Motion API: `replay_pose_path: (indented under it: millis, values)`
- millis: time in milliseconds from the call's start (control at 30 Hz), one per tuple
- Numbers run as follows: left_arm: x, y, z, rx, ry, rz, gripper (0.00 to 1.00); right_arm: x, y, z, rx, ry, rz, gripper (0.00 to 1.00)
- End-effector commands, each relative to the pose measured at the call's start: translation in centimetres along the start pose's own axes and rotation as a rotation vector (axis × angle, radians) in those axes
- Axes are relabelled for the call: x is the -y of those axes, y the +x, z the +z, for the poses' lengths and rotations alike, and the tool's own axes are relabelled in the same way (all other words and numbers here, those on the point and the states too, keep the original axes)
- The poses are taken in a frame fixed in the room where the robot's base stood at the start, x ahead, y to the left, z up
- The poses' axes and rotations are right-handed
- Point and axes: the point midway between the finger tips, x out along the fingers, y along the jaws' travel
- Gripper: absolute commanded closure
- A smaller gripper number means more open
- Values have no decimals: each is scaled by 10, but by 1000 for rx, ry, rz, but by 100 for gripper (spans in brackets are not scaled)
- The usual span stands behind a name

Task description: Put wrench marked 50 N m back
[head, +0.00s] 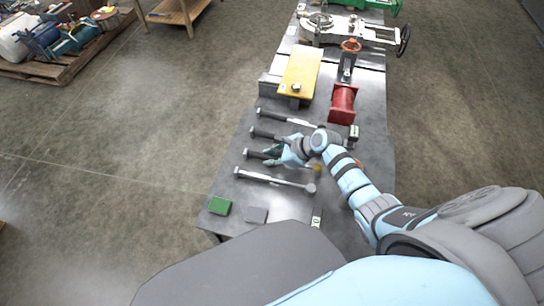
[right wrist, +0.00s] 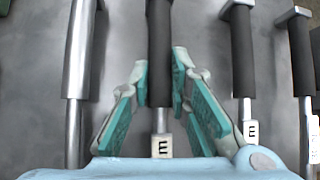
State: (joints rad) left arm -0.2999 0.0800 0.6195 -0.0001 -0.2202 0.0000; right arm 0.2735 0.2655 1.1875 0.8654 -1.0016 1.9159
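Several torque wrenches lie side by side on the grey table (head: 340,215) in the head view. The nearest is an all-silver wrench (head: 270,181), also at left in the right wrist view (right wrist: 80,60). The others have black handles, such as the far wrench (head: 285,117). My right gripper (head: 280,155) is over the row. That wrench appears in line with the row. Its small white label shows only part of its marking; 50 N m cannot be read. My left gripper is not in view.
A green pad (head: 220,205) and a grey pad (head: 256,214) lie at the table's near end. Beyond the wrenches stand a yellow block (head: 300,70), a red flanged piece (head: 342,103) and a valve (head: 348,60).

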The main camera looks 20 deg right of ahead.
Motion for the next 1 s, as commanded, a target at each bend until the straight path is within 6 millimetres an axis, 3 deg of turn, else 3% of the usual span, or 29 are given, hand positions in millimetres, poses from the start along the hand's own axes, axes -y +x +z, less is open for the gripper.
replay_pose_path:
  millis: [33,133,500,633,900,1000]
  values:
    - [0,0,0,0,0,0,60,0,0,1,1,-1,-1,76]
    - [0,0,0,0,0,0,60,0,0,1,1,0,-1,60]
    - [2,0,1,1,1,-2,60,0,-6,-1,-1,-1,-1,59]
    - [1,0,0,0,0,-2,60,1,-31,-2,-3,-5,-3,59]
    - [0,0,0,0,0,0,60,0,-103,-1,-3,-6,-1,59]
    - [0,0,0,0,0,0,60,0,-116,-1,-2,-2,-1,59]
